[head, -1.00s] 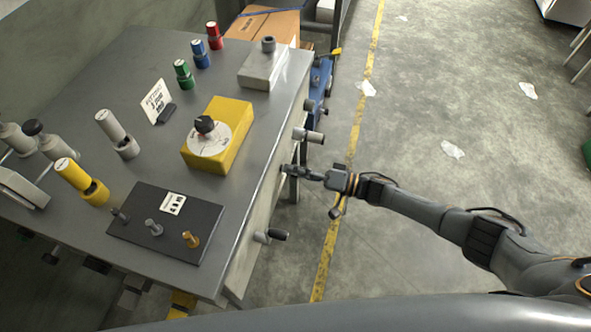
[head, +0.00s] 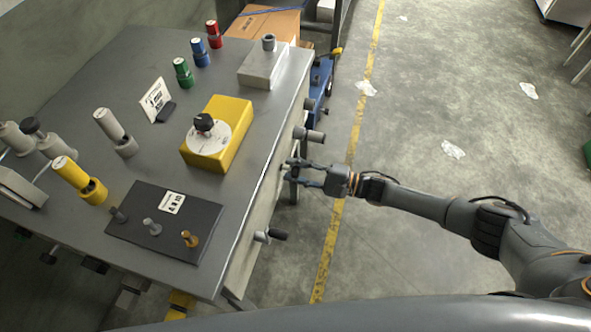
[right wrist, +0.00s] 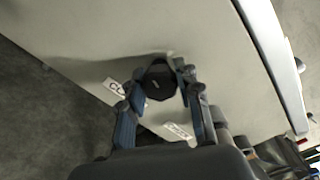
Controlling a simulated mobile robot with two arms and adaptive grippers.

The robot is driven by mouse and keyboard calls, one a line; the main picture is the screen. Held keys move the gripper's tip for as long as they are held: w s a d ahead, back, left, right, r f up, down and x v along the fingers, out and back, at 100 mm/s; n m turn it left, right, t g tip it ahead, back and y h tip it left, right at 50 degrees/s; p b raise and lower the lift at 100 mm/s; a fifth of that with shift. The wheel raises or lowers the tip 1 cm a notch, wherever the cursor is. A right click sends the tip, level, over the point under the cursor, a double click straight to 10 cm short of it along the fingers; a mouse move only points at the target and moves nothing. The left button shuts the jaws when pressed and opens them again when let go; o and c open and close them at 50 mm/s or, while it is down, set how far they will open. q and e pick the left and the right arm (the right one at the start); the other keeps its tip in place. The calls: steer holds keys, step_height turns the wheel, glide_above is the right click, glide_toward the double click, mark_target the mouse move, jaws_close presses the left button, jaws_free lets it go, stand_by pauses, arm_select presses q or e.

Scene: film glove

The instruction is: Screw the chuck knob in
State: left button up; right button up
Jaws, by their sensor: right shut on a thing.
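The chuck knob is a dark, faceted knob (right wrist: 160,82) on the pale side face of the bench, seen in the right wrist view. The fingers of my right gripper (right wrist: 163,97) are on either side of it and shut on it. In the head view my right gripper (head: 297,173) reaches the bench's right side from the right, its fingers spread one above the other. The knob is mostly hidden there by the fingers. How deep the knob sits cannot be told. My left gripper is not in view.
Other handles stick out of the same side: a grey one (head: 309,135) above and a dark-ended one (head: 271,235) below my gripper. The grey bench top (head: 240,205) carries a yellow box (head: 219,150) and a dark plate (head: 135,236).

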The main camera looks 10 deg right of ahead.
steer(key=shift+d+f+m, duration=0.1)
steer(key=shift+f+m, duration=0.05)
steer(key=shift+m, duration=0.55)
steer(key=shift+d+f+m, duration=0.1)
steer(key=shift+m, duration=0.9)
steer(key=o, duration=1.1)
steer(key=shift+s, duration=0.1)
steer(key=shift+o, duration=0.4)
steer(key=shift+r, duration=0.15)
steer(key=v, duration=1.2)
